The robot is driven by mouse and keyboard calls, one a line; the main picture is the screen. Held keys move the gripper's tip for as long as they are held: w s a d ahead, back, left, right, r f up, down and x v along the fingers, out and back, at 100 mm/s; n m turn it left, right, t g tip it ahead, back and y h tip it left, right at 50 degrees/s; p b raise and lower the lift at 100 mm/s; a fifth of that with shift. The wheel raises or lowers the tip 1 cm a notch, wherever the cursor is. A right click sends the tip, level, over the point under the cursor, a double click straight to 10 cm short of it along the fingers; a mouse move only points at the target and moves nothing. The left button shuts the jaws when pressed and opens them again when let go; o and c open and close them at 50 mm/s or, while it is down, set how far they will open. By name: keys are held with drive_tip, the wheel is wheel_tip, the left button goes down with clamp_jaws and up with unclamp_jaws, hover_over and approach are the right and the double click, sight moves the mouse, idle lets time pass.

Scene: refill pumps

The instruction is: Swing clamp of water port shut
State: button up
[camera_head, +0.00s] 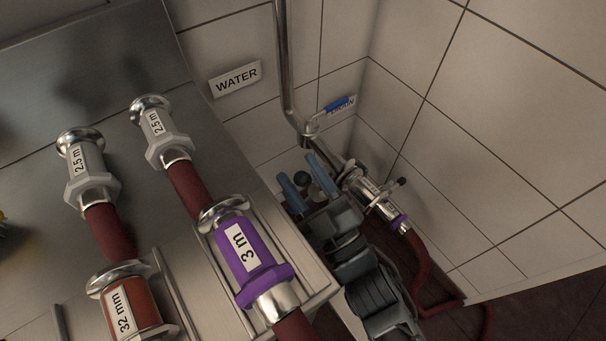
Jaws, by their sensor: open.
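The water port (345,168) is the steel pipe end at the lower right of the wall pipe, below a blue-handled valve. A steel coupling with a white label (368,190) and a purple band (398,222) lies in line with it, with a dark red hose at its end. The clamp (384,196) appears as a metal piece across this joint, with a dark knob sticking out to the upper right. I cannot tell whether it is open or shut. My gripper (305,184), with two blue fingers, is open and empty, left of the port and apart from the clamp.
A WATER sign (236,79) is on the tiled wall. The valve handle (337,105) and vertical pipe (284,60) stand above the port. The right wall is close to the clamp.

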clamp_jaws()
idle(0.4)
drive_tip(key=shift+d, duration=0.1)
